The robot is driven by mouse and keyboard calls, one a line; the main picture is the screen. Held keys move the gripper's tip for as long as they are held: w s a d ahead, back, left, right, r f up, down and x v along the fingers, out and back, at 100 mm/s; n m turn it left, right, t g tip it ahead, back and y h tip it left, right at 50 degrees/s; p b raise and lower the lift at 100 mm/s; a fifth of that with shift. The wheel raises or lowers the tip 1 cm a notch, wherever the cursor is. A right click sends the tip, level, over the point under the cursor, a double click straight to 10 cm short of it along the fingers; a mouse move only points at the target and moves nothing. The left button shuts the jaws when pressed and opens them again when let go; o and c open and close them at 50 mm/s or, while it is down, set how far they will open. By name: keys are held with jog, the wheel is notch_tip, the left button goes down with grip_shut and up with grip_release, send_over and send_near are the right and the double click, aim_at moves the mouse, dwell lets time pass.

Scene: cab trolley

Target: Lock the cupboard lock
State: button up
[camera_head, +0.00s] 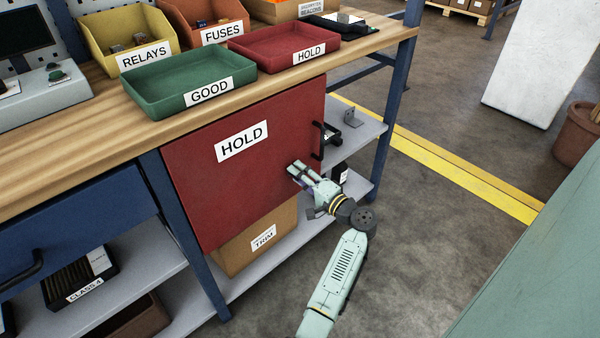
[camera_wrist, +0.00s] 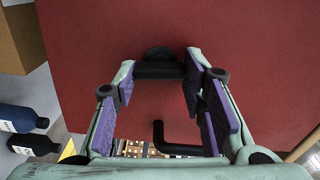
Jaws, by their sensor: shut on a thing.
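The red cupboard door (camera_head: 200,180) with a HOLD label is below the workbench top; it fills much of the wrist view (camera_wrist: 90,50). In the wrist view the black cupboard lock (camera_wrist: 158,69) shows as a round base with a bar across it, on the door face. My gripper (camera_wrist: 158,78) has its purple-padded fingers at the two ends of this bar and is shut on it. In the head view my gripper (camera_head: 295,172) is at the door's right part and hides the lock. The black door handle (camera_head: 318,140) is just above; it also shows in the wrist view (camera_wrist: 175,148).
A green GOOD tray (camera_head: 160,108) and a red HOLD tray (camera_head: 255,62) stand on the bench above. A cardboard box (camera_head: 228,256) sits on the shelf under the cupboard. Open shelves (camera_head: 365,130) lie right of the door.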

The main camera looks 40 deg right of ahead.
jog(key=shift+m+p, duration=0.35)
jog(key=shift+m, duration=0.45)
jog(key=o, duration=1.2)
jog(key=shift+c, duration=0.2)
jog(key=s, duration=1.2)
jog(key=shift+d, duration=0.45)
jog(key=shift+s+f, duration=0.1)
